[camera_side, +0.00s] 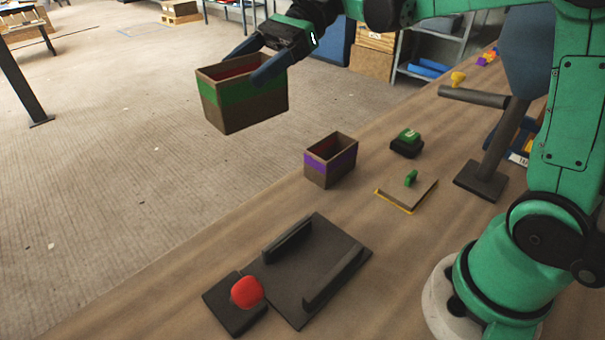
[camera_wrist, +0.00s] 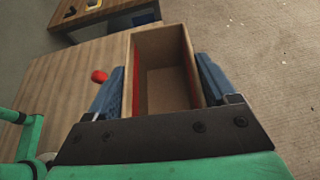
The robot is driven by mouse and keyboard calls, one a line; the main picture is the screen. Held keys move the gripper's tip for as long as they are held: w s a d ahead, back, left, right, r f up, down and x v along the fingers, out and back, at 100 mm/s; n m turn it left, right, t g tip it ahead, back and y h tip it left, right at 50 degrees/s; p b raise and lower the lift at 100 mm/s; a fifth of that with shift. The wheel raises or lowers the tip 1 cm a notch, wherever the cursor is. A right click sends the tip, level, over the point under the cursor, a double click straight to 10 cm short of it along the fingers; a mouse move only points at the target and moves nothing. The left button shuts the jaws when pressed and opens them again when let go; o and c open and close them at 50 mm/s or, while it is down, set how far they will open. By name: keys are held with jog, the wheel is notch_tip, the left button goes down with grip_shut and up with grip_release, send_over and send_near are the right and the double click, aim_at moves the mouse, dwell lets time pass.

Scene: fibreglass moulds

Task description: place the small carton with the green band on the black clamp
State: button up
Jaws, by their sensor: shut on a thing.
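The small carton with the green band (camera_side: 243,102) is brown, open at the top and red on part of its inside. My gripper (camera_side: 262,62) is shut on it and holds it in the air, to the left of the table's far part in the side view. In the wrist view the carton (camera_wrist: 165,75) sits between the two blue fingers of my gripper (camera_wrist: 162,92), and its inside looks empty. The black clamp (camera_side: 312,262) lies on the table at the front, with two raised parallel bars. Nothing lies between its bars.
A carton with a purple band (camera_side: 330,162) stands behind the clamp. A red button on a black base (camera_side: 246,293) is at the clamp's left. A flat board with a green handle (camera_side: 408,190), a green-topped black block (camera_side: 407,143) and a dark stand (camera_side: 482,180) are to the right.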

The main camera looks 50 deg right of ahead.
jog(key=shift+s+n+g, duration=0.25)
jog(key=shift+n+g, duration=0.25)
jog(key=shift+g, duration=0.1)
notch_tip(320, 180, down, 20)
jog(key=shift+r, duration=0.15)
dwell(0.3)
jog(key=o, duration=1.2)
jog(key=shift+o, duration=0.2)
